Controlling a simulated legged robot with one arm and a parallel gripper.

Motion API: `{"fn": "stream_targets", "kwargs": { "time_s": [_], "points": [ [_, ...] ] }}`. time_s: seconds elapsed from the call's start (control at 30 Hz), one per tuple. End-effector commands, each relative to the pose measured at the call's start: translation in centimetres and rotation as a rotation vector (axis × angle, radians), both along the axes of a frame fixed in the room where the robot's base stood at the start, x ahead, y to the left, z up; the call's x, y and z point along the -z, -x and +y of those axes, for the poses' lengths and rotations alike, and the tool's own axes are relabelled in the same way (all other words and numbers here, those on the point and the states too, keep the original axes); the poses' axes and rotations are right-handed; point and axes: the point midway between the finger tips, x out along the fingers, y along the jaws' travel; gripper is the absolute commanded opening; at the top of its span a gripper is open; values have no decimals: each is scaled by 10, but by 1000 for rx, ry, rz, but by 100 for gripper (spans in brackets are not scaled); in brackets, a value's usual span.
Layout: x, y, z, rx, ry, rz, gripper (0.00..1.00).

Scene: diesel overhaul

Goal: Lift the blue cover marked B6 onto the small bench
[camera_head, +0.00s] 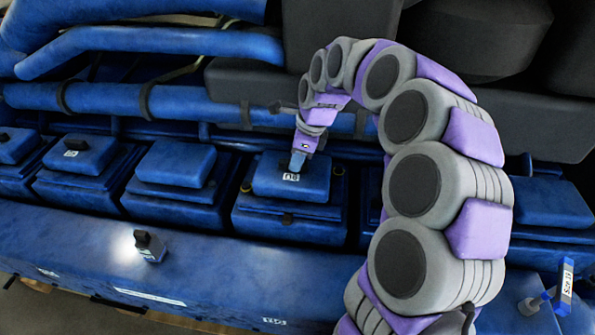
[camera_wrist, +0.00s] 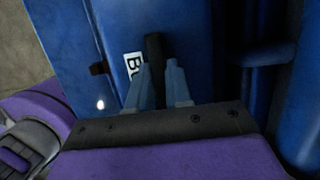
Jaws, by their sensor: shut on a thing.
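The blue cover marked B6 (camera_head: 291,178) is a blocky lid on top of a blue engine housing, in the middle of the head view. Its white label appears upside down there. In the wrist view the cover (camera_wrist: 112,30) fills the upper middle, with part of the label and a dark handle on it. My gripper (camera_head: 297,164) reaches down onto the cover from above. In the wrist view my gripper (camera_wrist: 160,82) is shut on the dark handle. I cannot tell any gap between cover and housing. I cannot make out the small bench.
Similar blue covers (camera_head: 177,163) stand in a row on both sides. Blue pipes (camera_head: 180,105) run behind them. A small lit lamp (camera_head: 150,246) stands on the blue front ledge (camera_head: 75,245). A tool with a size tag (camera_head: 565,287) is at the lower right.

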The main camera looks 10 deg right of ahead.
Motion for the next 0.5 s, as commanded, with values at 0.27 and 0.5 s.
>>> {"fn": "stream_targets", "kwargs": {
  "time_s": [0.27,0.5],
  "points": [
    [-27,-1,3,1,-1,-10,0],
    [-71,0,-2,1,-2,-11,0]
  ]
}}
